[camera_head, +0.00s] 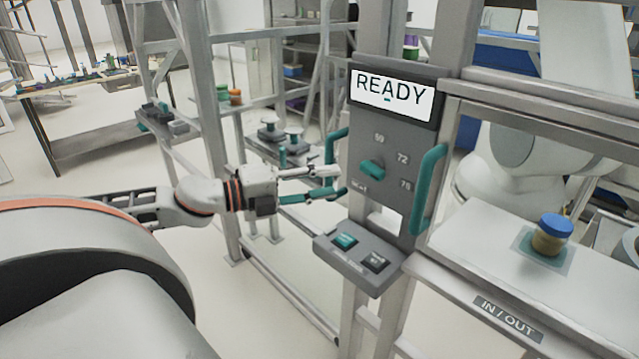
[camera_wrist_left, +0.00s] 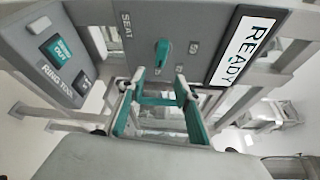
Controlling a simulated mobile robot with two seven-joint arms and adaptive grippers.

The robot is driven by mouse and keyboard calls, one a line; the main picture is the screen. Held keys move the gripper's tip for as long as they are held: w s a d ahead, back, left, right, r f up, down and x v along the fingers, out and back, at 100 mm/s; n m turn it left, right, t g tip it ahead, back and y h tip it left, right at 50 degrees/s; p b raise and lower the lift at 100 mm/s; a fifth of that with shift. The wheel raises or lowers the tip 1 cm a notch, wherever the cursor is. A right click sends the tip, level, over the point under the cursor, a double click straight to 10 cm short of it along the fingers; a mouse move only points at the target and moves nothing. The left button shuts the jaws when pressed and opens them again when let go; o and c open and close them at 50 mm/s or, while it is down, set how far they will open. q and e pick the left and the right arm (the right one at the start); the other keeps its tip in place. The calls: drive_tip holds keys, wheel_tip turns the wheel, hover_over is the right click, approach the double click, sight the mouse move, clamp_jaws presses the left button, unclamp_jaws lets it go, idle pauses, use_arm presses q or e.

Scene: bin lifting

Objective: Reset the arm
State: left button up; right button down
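The grey control panel (camera_head: 384,155) stands upright, with a READY screen (camera_head: 391,95), a teal knob (camera_head: 372,168) and a teal handle (camera_head: 429,190) on its right side. A second teal handle (camera_head: 333,150) is on its left side. My left gripper (camera_head: 335,182) points right at the panel's left edge, beside that handle. Its two teal-tipped fingers are apart; nothing is clearly held between them. In the left wrist view the open fingers (camera_wrist_left: 158,98) lie in front of the knob (camera_wrist_left: 162,52). Whether they touch the handle cannot be told. My right gripper does not show.
A button box (camera_head: 361,262) juts out below the panel. A blue-lidded jar (camera_head: 551,235) stands on the IN/OUT shelf (camera_head: 480,215) at right. Metal posts (camera_head: 205,120) and a low platform (camera_head: 262,150) stand behind my left gripper.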

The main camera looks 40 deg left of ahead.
use_arm(q)
drive_tip(key=shift+s+a, duration=0.2)
drive_tip(key=shift+s, duration=0.25)
drive_tip(key=shift+a, duration=0.1)
drive_tip(key=s+a+f+n+y, duration=0.3)
drive_tip(key=a+f+n, duration=0.2)
drive_tip(key=f, duration=0.4)
drive_tip(key=s+a+f+n+y, duration=0.2)
drive_tip(key=a+f+n+y, duration=0.25)
drive_tip(key=f, duration=0.45)
drive_tip(key=s+d+f+n+g, duration=0.1)
drive_tip(key=s+f+n, duration=0.15)
drive_tip(key=f, duration=0.25)
drive_tip(key=s+d+f+n, duration=0.1)
drive_tip(key=d+f+n, duration=0.15)
drive_tip(key=f, duration=0.25)
drive_tip(key=s+d+f+n+g+h, duration=0.1)
drive_tip(key=s+d+f+n+g, duration=0.1)
drive_tip(key=d+f, duration=0.6)
drive_tip(key=s+d+f+n+g, duration=0.2)
drive_tip(key=s+d+f+n, duration=0.2)
drive_tip(key=d+f, duration=0.5)
drive_tip(key=d+n, duration=0.1)
drive_tip(key=d, duration=0.7)
drive_tip(key=shift+s+d+h, duration=0.15)
drive_tip(key=shift+h, duration=0.2)
